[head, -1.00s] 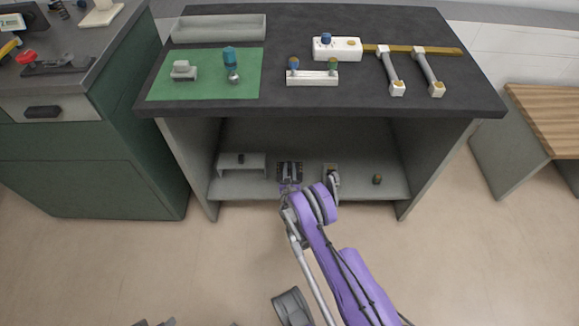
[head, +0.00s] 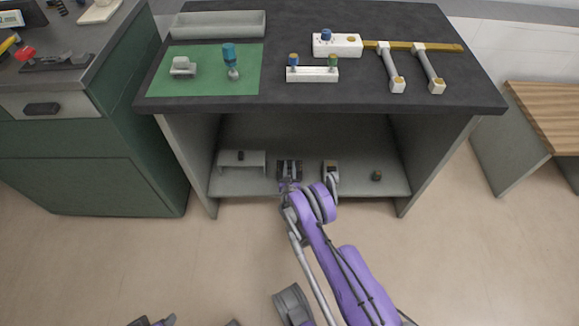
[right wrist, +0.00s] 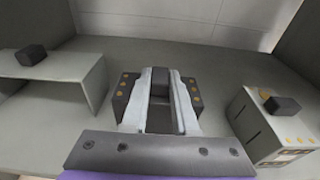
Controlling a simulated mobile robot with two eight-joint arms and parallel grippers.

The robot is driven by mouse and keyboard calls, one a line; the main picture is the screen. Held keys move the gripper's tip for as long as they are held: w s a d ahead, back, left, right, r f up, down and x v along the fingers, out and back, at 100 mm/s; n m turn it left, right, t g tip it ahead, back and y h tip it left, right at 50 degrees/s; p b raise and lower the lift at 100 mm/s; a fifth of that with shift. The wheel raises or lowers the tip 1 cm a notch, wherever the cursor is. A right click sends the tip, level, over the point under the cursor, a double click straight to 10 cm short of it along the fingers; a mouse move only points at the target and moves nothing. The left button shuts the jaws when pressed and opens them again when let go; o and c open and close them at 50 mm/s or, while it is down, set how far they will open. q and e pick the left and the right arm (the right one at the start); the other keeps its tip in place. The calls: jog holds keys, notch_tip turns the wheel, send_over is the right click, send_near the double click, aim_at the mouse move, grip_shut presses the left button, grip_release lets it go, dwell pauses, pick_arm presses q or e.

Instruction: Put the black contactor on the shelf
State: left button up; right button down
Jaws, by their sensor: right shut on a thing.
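The black contactor (head: 283,168) with gold terminals is inside the open bay under the bench, at the grey shelf (head: 262,188). In the right wrist view the contactor (right wrist: 121,95) sits between the two pale fingers of my right gripper (right wrist: 160,92), which are shut on it. I cannot tell whether its underside touches the shelf. In the head view my right gripper (head: 290,186) is partly hidden by its own purple arm. Dark parts at the bottom edge seem to be my left gripper (head: 152,321); its jaws cannot be made out.
A grey riser (head: 256,158) with a small black block stands left of the contactor. A pale box (right wrist: 262,128) with a black piece on top stands to its right.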

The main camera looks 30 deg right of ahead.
jog(key=shift+f, duration=0.75)
jog(key=c, duration=0.6)
grip_release()
jog(key=shift+s+a, duration=0.1)
jog(key=shift+s, duration=0.05)
